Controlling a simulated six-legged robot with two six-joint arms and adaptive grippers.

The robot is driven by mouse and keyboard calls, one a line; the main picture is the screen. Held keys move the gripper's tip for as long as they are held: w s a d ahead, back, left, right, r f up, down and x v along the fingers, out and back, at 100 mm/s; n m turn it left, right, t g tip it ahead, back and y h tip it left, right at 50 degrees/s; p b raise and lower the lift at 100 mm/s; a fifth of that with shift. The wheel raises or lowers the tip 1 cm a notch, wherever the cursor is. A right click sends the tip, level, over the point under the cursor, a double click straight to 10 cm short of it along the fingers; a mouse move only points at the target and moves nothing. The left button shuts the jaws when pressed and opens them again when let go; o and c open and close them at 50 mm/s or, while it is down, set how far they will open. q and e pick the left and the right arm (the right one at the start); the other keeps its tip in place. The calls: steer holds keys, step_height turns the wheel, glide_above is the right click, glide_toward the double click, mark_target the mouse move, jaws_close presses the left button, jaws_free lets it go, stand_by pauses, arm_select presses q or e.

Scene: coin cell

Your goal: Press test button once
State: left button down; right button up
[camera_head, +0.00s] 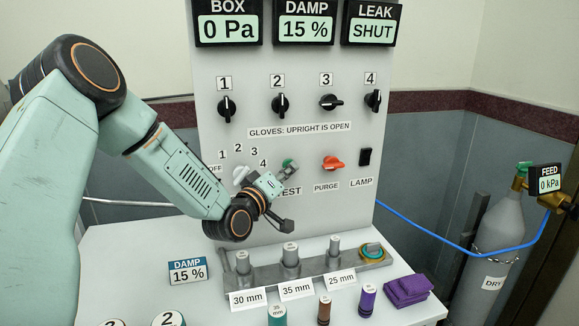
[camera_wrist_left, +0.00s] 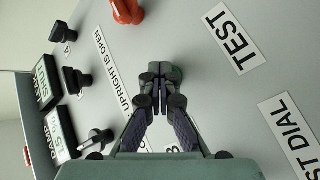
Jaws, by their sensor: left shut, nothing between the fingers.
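The test button (camera_head: 291,163) is green and sits on the upright grey panel, above the partly hidden TEST label (camera_head: 291,191). My left gripper (camera_head: 287,171) is shut and empty, with its fingertips at the button and covering part of it. In the left wrist view the closed fingertips (camera_wrist_left: 161,82) lie in front of the button, and a green edge (camera_wrist_left: 176,72) shows behind them. I cannot tell whether they touch it or whether it is pressed in. The TEST label (camera_wrist_left: 232,40) also shows there. My right gripper is not in view.
The red purge knob (camera_head: 333,162) and black lamp switch (camera_head: 365,157) are right of the button. A pale dial (camera_head: 240,176) is close on the left, partly behind my arm. Several black glove knobs (camera_head: 281,104) are above. A rack (camera_head: 315,264) with cylinders stands below.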

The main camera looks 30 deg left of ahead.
arm_select(q)
steer(key=shift+s+d, duration=0.55)
steer(key=shift+d, duration=0.05)
steer(key=shift+s+d, duration=1.6)
steer(key=shift+d, duration=0.3)
steer(key=shift+s+f, duration=0.1)
